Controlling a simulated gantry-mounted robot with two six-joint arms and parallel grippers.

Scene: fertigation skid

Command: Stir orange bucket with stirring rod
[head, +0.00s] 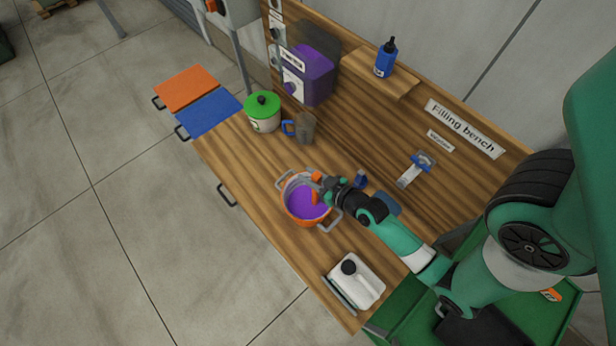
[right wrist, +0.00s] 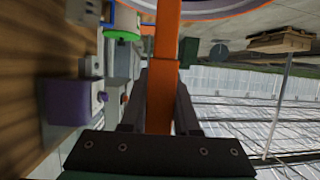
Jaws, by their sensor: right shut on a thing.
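The orange bucket (head: 313,224) stands on the wooden bench, with grey side handles and purple liquid (head: 304,203) inside. Its rim and purple contents also show at the top of the right wrist view (right wrist: 215,12). My right gripper (head: 322,188) is over the bucket's right side. It is shut on the orange stirring rod (right wrist: 163,85), which runs between the fingers toward the bucket. In the head view the rod's top (head: 316,177) shows above the fingers. How deep its lower end reaches is hard to tell. My left gripper is not in view.
A white jug (head: 362,285) stands near the bench's front right. A green-lidded pot (head: 262,112), a grey mug (head: 304,129) and a purple container (head: 310,75) stand further left. A blue bottle (head: 384,62) sits on a shelf. Bare bench lies left of the bucket.

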